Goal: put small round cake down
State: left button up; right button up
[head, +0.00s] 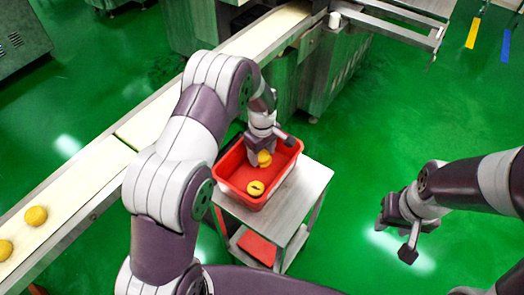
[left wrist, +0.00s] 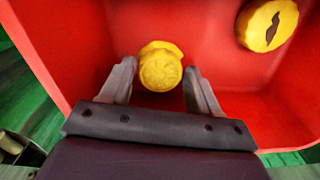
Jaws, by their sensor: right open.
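A small round yellow cake (left wrist: 160,72) sits between the fingertips of my left gripper (left wrist: 162,75), which appear to touch its sides. In the head view my left gripper (head: 263,148) reaches down into the red crate (head: 229,163), with the cake (head: 264,161) at its tips. Yellow shows just behind this cake in the wrist view; I cannot tell if it is a second cake. Another round cake with a dark mark (head: 256,188) lies in the crate; it also shows in the wrist view (left wrist: 268,24). My right gripper (head: 396,232) is open and empty over the floor.
The crate stands on a metal cart (head: 312,182) with a red item on its lower shelf. A pale conveyor belt (head: 90,175) runs diagonally at the left, carrying two yellow cakes (head: 36,215). Machinery (head: 335,70) stands behind. Green floor is clear at the right.

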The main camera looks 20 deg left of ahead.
aim_at(262, 155)
pick_arm(q)
jog(key=shift+o, duration=0.5)
notch_tip(262, 155, up, 12)
jog(key=p, duration=0.1)
jog(key=s+a+r+m+t, duration=0.1)
jog(key=s+a+m, duration=0.1)
jog(key=s+m, duration=0.6)
jog(key=s+a+r+m, duration=0.1)
jog(key=s+m, duration=0.3)
jog(key=s, duration=0.8)
notch_tip(262, 155, up, 10)
jog(key=p, duration=1)
jog(key=shift+s+r, duration=0.15)
jog(key=shift+r, duration=0.1)
jog(key=shift+c, duration=0.3)
